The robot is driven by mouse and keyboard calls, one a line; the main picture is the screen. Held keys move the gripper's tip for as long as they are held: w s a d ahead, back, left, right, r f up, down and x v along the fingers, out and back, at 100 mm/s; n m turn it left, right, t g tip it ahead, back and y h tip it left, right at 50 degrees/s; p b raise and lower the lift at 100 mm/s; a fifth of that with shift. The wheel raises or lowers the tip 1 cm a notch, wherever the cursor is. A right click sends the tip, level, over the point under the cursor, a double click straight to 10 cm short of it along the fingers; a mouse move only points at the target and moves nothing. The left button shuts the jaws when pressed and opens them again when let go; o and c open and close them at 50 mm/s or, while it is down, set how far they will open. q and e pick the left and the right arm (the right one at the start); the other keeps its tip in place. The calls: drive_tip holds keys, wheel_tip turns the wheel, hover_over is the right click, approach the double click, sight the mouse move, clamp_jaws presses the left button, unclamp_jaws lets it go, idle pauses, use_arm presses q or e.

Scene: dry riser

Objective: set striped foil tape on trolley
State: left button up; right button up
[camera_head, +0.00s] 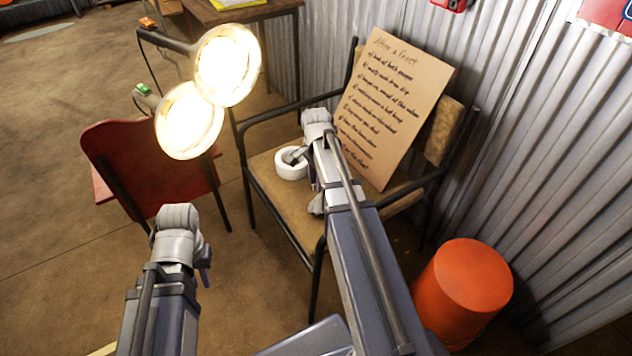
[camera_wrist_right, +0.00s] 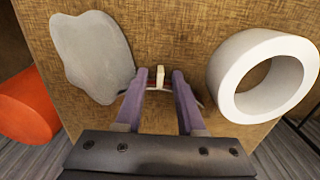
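A plain white ring, like a roll of tape (camera_head: 291,163), lies on the seat of an armchair (camera_head: 272,178); I see no stripes on it. In the right wrist view the white ring (camera_wrist_right: 229,84) is to the right of my right gripper (camera_wrist_right: 158,76), apart from it. That gripper is open over the woven seat. A small cream piece with a thin pale curved edge (camera_wrist_right: 160,76) shows between its fingertips; I cannot tell whether they touch it. My left gripper (camera_head: 180,232) is at lower left in the head view, its fingers mostly hidden. I cannot make out a trolley.
A grey flat lobed piece (camera_wrist_right: 93,56) lies on the seat left of the right gripper. A handwritten board (camera_head: 385,110) leans on the chair back. An orange drum (camera_head: 470,275), a red chair (camera_head: 150,160) and lit lamps (camera_head: 226,65) stand around. Open floor is at left.

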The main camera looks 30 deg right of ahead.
drive_tip(key=shift+r, duration=0.15)
wheel_tip(320, 180, up, 12)
drive_tip(key=p, duration=1.2)
drive_tip(key=shift+a, duration=0.1)
